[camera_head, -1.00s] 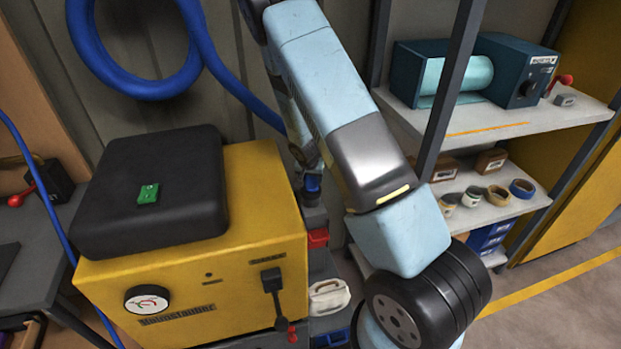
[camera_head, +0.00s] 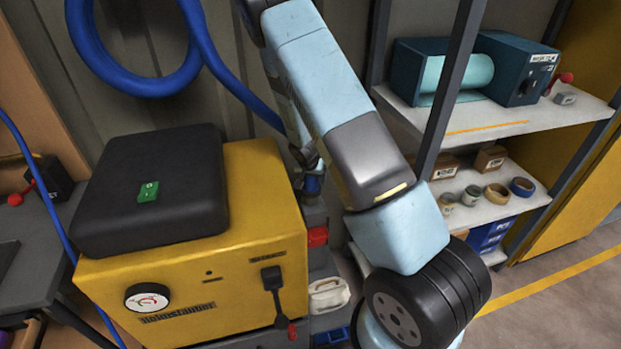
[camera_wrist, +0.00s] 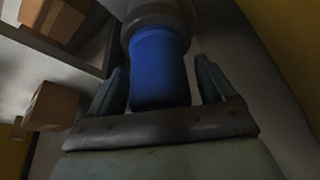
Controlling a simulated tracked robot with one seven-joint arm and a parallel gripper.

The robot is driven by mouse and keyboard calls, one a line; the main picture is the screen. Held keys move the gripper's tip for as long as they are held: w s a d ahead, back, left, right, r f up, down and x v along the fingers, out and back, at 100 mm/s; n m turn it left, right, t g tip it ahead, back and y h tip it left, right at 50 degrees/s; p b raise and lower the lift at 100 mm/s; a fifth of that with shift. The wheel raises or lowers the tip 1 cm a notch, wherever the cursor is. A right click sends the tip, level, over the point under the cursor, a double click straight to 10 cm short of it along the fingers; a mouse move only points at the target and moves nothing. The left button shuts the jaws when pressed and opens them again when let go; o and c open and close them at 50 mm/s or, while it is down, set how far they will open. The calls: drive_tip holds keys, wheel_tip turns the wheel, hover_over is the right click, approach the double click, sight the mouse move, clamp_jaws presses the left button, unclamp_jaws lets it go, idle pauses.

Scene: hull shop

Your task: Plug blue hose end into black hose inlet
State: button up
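In the wrist view a blue cylindrical piece, apparently the blue hose end (camera_wrist: 160,65), lies between the two fingers of my gripper (camera_wrist: 160,75). A grey round collar (camera_wrist: 155,18) surrounds its far end; I cannot tell whether this belongs to the hose or to the inlet. The fingers stand close on either side, but whether they press on it is unclear. In the head view the blue hose (camera_head: 222,72) hangs in a loop on the wall and runs down behind my arm. A small blue part (camera_head: 313,184) shows beside my arm's lower end. I cannot identify the black hose inlet.
A yellow machine (camera_head: 225,300) with a black top (camera_head: 160,205) stands left of my arm. Right is a shelf (camera_head: 490,122) with a teal device (camera_head: 525,70), tape rolls and boxes. A red bin (camera_head: 317,237) and a white container (camera_head: 328,296) sit low beside the machine.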

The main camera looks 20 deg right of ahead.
drive_tip(key=shift+o, duration=0.5)
drive_tip(key=v, duration=1.3)
drive_tip(key=shift+s+r, duration=0.2)
drive_tip(key=shift+r, duration=0.1)
drive_tip(key=shift+a, duration=0.1)
